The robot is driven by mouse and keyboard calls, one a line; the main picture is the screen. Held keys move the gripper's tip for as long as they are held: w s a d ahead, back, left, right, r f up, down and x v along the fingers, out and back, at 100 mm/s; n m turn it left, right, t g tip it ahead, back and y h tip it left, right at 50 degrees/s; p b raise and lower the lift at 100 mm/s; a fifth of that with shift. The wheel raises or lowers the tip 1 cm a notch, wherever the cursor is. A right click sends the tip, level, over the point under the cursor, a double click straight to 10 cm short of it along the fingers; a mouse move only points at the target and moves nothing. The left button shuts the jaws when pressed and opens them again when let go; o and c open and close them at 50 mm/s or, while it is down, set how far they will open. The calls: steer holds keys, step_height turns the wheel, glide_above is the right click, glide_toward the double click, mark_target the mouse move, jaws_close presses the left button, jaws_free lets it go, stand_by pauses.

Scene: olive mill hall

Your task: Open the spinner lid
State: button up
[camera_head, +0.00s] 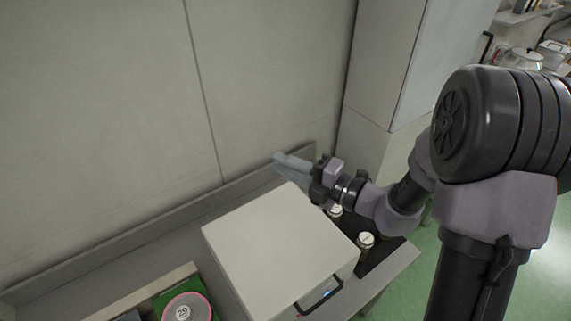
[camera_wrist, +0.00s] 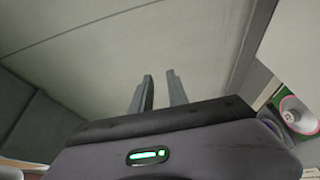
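The spinner is most likely the white box (camera_head: 275,245) on the bench; its flat lid is down. My gripper (camera_head: 282,160) is above the box's far corner, close to the back wall and apart from the handle. In the wrist view its two fingers (camera_wrist: 160,90) stand apart with a narrow gap and nothing between them.
Two small metal-topped jars (camera_head: 365,241) stand on a dark mat right of the box. A green box with a pink-rimmed disc (camera_head: 186,307) lies at the left, also in the wrist view (camera_wrist: 293,112). A grey cabinet (camera_head: 385,85) rises behind my arm. A raised ledge (camera_head: 130,236) runs along the wall.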

jaws_close()
stand_by(1.4)
jaws_free()
